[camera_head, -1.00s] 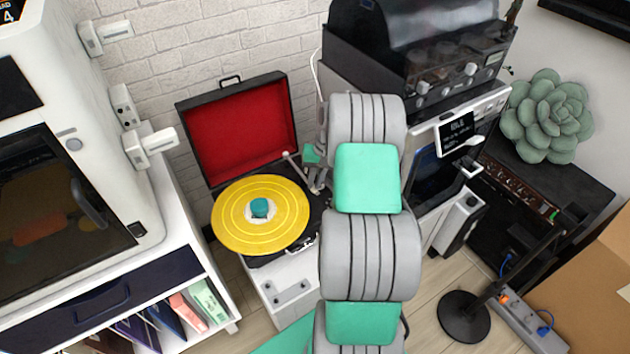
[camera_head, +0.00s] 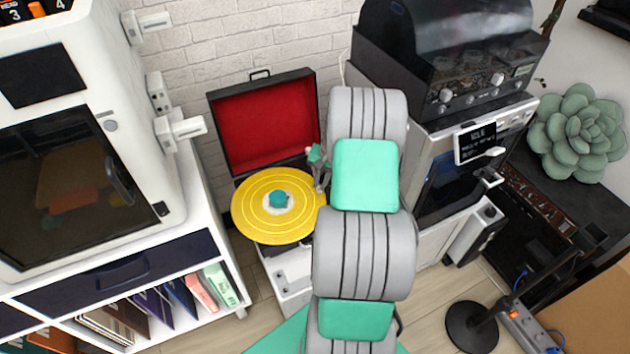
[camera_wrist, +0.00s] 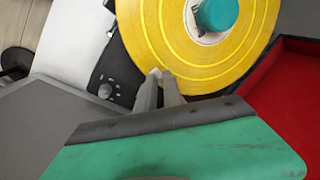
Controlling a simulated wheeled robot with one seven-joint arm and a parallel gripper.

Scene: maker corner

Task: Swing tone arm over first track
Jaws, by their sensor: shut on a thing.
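A yellow record (camera_head: 255,215) with a teal centre piece (camera_head: 278,199) lies on the turntable in an open black case with a red-lined lid (camera_head: 262,125). In the wrist view the record (camera_wrist: 180,62) fills the upper middle. My gripper (camera_head: 318,170) is at the record's right edge in the head view, partly behind my arm. In the wrist view my gripper's fingers (camera_wrist: 160,80) are close together at the record's rim, shut on the tone arm. The tone arm is almost wholly hidden by the fingers, so its exact place over the record cannot be told.
A white cabinet with a dark door (camera_head: 75,185) stands left of the turntable. A tall machine (camera_head: 440,90) with knobs stands to the right. The case lid rises behind the record; in the wrist view its red lining (camera_wrist: 285,95) is close on the right.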

